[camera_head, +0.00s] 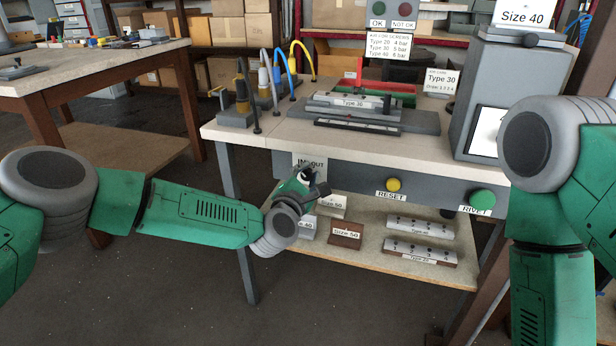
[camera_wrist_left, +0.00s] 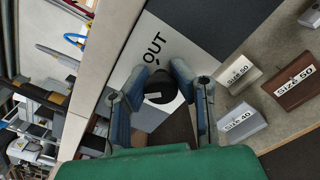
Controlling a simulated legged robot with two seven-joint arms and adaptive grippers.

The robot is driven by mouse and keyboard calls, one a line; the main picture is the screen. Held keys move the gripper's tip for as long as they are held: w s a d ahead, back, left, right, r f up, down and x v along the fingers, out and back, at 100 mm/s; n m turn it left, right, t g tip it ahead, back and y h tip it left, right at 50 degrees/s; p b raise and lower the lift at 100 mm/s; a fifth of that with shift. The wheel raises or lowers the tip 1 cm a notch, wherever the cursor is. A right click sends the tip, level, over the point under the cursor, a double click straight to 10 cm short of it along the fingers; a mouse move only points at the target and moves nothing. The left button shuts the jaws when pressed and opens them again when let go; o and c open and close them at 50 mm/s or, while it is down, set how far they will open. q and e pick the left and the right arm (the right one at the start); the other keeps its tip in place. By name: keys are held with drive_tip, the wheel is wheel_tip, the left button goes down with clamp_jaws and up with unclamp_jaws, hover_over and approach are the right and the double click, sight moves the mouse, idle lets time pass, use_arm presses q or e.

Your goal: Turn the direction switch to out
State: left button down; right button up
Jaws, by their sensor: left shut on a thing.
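The direction switch is a round black knob (camera_wrist_left: 160,86) on a white plate with the word OUT (camera_wrist_left: 155,47) above it in the left wrist view. A small white mark shows on the knob; I cannot tell which setting it points to. In the head view the IN/OUT label (camera_head: 310,162) sits at the left end of the bench's front panel, and my gripper partly covers the switch. My left gripper (camera_head: 314,184) is at the switch, its two fingers (camera_wrist_left: 153,78) shut on the knob from both sides. My right gripper is out of view.
A yellow RESET button (camera_head: 393,184) and a green RIVET button (camera_head: 482,200) are on the same front panel (camera_head: 350,178). Below, a shelf (camera_head: 370,250) holds several labelled blocks, such as the brown Size 50 block (camera_head: 345,234), close to my left gripper.

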use_arm(q)
drive_tip(key=shift+s+a+f, duration=0.15)
drive_tip(key=shift+a+f, duration=0.15)
drive_tip(key=shift+f, duration=0.3)
drive_tip(key=shift+d+m, duration=0.15)
drive_tip(key=shift+m, duration=0.55)
drive_tip(key=m, duration=0.3)
drive_tip(key=m+p, duration=0.1)
drive_tip(key=m, duration=0.3)
drive_tip(key=shift+m, duration=0.4)
drive_tip(key=m+p, duration=0.1)
drive_tip(key=m, duration=0.4)
drive_tip(key=shift+p, duration=0.3)
drive_tip(key=shift+m+p, duration=0.3)
drive_tip(key=shift+m, duration=1.4)
drive_tip(key=shift+a+m, duration=0.2)
drive_tip(key=shift+m, duration=0.1)
